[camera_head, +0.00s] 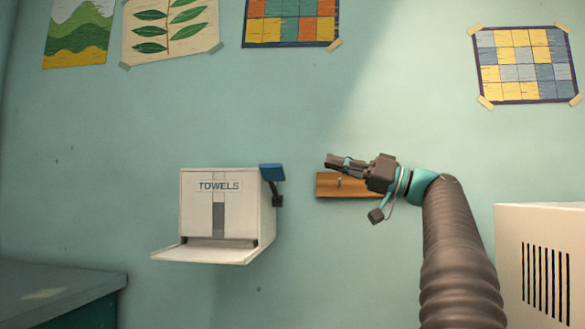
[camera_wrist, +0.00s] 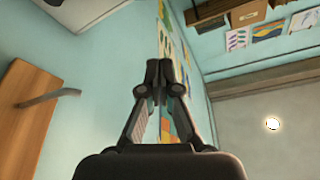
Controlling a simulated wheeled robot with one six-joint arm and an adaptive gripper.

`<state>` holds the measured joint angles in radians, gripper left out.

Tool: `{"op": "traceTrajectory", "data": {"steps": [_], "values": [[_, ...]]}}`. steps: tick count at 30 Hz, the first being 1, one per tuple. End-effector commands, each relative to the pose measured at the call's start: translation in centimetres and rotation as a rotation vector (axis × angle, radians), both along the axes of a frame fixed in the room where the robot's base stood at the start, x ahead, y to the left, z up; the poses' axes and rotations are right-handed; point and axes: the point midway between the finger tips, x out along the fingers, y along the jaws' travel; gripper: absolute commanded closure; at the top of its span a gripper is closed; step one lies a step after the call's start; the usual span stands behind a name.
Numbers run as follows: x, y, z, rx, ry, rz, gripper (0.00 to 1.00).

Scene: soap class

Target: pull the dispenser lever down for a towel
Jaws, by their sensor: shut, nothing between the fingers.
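The white towel dispenser (camera_head: 230,205), marked TOWELS, is on the wall left of centre in the head view. Its tray flap juts out at the bottom, and no towel can be made out on it. The dispenser lever (camera_head: 273,175) has a blue top and a dark arm at the dispenser's upper right side; the blue end is up. My gripper (camera_head: 328,162) is shut and empty, to the right of the lever and a little higher in the picture, apart from it. In the wrist view my gripper (camera_wrist: 158,68) shows its fingertips together, with neither dispenser nor lever clearly identifiable.
A wooden board (camera_head: 335,186) with a metal hook is on the wall behind my gripper; it also shows in the wrist view (camera_wrist: 22,115). A white vented box (camera_head: 540,225) stands at right. A dark green counter (camera_head: 60,290) is at lower left. Wall between dispenser and board is clear.

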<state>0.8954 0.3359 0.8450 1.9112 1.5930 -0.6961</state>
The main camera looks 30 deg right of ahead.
Motion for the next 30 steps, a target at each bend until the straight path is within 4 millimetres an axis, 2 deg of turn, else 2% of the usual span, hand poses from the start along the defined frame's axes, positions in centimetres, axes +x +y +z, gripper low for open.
{"op": "traceTrajectory", "data": {"steps": [8,22,30], "values": [[1.3,1.5,0.7,0.001,0.001,0.003,1.0],[6.5,7.2,3.2,0.001,0.002,0.004,1.0],[5.5,7.8,0.3,0.002,0.003,-0.001,1.0]]}}
